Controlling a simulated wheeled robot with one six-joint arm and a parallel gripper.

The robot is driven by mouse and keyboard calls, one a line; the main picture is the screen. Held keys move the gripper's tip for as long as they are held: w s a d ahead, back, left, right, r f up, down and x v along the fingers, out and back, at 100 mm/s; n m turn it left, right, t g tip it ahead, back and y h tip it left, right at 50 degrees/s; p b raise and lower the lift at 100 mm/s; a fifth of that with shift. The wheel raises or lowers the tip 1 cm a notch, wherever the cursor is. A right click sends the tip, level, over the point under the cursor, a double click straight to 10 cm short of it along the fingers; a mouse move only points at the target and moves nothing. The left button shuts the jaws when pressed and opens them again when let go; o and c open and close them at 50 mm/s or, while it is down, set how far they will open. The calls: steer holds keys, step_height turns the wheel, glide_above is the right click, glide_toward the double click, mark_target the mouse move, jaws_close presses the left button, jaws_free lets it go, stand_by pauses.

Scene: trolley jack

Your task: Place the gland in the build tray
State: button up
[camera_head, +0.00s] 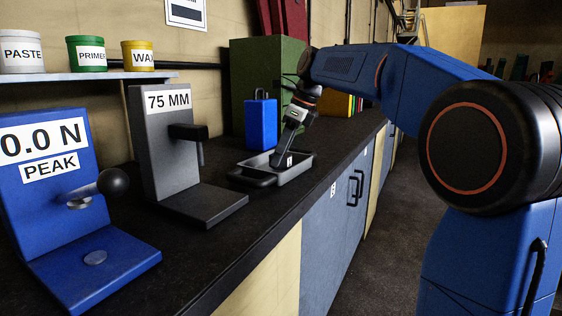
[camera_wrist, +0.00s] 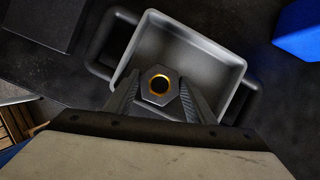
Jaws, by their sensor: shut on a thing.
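The gland (camera_wrist: 160,86) is a dark hexagonal piece with a brass-coloured ring around its hole. My gripper (camera_wrist: 160,95) is shut on it, one finger on each side. In the head view, my gripper (camera_head: 287,158) points down at the tray, and the gland cannot be made out there. The build tray (camera_wrist: 212,52) is a grey rectangular tray with dark handles at both ends. It stands on the bench in the head view (camera_head: 297,172). The gland is over the near part of the tray in the wrist view. I cannot tell whether it touches the floor.
A blue container (camera_head: 261,122) stands just behind the tray. A grey stand marked 75 MM (camera_head: 160,140) and a blue force gauge stand (camera_head: 45,170) are to the left on the dark bench. A green box (camera_head: 262,62) is at the back. Bench top is clear around the tray's front.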

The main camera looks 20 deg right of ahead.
steer(key=shift+f, duration=1.2)
steer(key=o, duration=1.6)
steer(key=shift+f, duration=0.15)
steer(key=shift+o, duration=0.2)
steer(key=v, duration=1.2)
